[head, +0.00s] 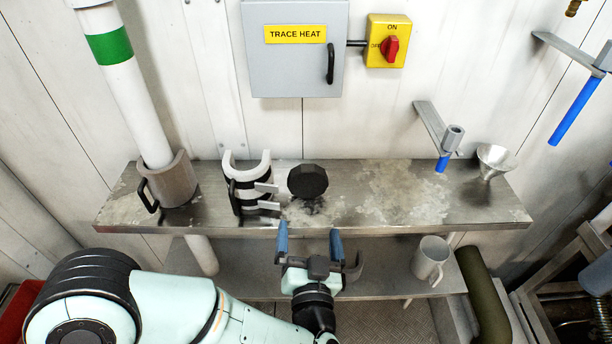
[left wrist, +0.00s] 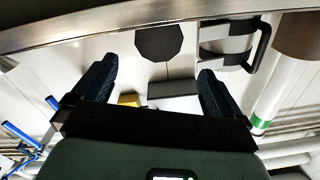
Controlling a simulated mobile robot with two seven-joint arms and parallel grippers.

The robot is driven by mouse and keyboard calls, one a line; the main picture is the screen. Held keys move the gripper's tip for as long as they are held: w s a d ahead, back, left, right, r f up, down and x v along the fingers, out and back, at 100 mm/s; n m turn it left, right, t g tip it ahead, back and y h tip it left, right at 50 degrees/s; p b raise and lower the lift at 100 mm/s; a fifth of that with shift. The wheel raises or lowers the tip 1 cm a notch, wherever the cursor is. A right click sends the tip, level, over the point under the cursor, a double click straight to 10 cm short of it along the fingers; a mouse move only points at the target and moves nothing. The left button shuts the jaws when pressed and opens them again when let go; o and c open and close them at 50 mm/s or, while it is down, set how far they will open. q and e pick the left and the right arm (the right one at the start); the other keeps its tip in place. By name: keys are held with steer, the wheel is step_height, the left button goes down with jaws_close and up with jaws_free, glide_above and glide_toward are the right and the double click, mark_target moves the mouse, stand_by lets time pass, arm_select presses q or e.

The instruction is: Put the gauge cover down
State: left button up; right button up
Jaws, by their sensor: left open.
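A black octagonal piece, which looks like the gauge cover (head: 307,181), rests on the metal shelf (head: 400,196) against the back wall. It also shows in the left wrist view (left wrist: 159,43), beyond the fingertips and between them. My left gripper (head: 309,238) is open and empty at the shelf's front edge, just in front of the cover and apart from it. Its two dark blue fingers also show in the left wrist view (left wrist: 155,88). My right gripper is out of view.
A black-and-white clamp-like piece (head: 247,185) stands close left of the cover, and a brown sleeve with a handle (head: 172,184) is further left. A funnel (head: 494,160) sits at the right end. The shelf between cover and funnel is clear. A mug (head: 428,258) stands below.

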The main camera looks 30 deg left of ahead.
mark_target(308, 187)
arm_select(q)
steer(key=p+x, duration=0.2)
steer(key=x, duration=0.3)
steer(key=shift+w+a+f, duration=0.15)
steer(key=shift+w+a, duration=0.15)
steer(key=shift+r+x, duration=0.15)
steer(key=shift+x, duration=1.45)
steer(key=shift+r+x, duration=0.15)
steer(key=shift+x, duration=1.4)
steer(key=shift+w+d, duration=0.1)
steer(key=shift+d, duration=0.05)
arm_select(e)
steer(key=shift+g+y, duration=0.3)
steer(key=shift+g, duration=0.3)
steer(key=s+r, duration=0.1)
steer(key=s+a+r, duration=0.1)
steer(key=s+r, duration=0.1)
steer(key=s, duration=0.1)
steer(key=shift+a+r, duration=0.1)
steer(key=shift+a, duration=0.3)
arm_select(q)
steer(key=c, duration=0.8)
